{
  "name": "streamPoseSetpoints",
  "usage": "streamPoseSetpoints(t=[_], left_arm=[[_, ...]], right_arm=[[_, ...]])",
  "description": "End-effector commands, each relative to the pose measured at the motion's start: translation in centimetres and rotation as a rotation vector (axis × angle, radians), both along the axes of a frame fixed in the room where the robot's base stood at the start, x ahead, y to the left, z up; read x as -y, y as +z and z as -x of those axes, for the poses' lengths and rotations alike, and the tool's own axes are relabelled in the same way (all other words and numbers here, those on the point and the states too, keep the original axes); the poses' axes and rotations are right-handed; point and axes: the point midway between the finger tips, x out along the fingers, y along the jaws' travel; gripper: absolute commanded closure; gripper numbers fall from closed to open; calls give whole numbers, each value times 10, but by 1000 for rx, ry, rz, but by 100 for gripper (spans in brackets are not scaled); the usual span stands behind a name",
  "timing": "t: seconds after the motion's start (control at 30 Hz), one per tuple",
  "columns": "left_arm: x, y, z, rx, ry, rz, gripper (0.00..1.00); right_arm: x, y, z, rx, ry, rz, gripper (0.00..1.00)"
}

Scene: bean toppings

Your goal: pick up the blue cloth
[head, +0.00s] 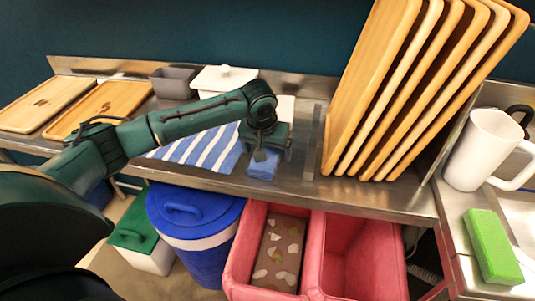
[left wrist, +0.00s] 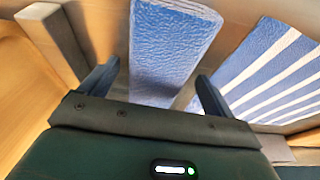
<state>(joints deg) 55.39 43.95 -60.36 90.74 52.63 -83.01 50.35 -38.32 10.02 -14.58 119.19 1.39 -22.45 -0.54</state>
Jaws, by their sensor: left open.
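A plain blue folded cloth (head: 262,164) lies on the steel counter near its front edge, partly hidden under my left gripper (head: 264,152). In the left wrist view the blue cloth (left wrist: 170,45) shows between the two spread fingers of the left gripper (left wrist: 156,88), which is open and holds nothing. Whether the fingers touch the cloth is hard to tell. A blue-and-white striped cloth (head: 203,148) lies flat to the left of it. The striped cloth also shows at the right of the left wrist view (left wrist: 272,75). My right gripper is not in view.
A rack of upright wooden boards (head: 372,85) stands close to the right. Wooden trays (head: 45,103), a grey container (head: 174,83) and a white lidded dish (head: 222,78) stand left and behind. A white mug (head: 484,150) and green block (head: 492,245) are far right. Pink bins (head: 352,262) sit below.

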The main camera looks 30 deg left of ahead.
Motion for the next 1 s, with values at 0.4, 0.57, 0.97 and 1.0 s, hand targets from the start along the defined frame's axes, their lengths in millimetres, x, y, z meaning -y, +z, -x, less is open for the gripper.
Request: streamPoseSetpoints(t=[0.4,0.57,0.97,1.0], left_arm=[[0,1,0,0,0,1,34],[0,1,0,1,0,1,47],[0,3,0,2,0,2,60],[0,6,-1,4,0,3,60]], right_arm=[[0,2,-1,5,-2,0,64],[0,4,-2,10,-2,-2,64],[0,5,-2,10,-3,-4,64],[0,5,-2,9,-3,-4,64]])
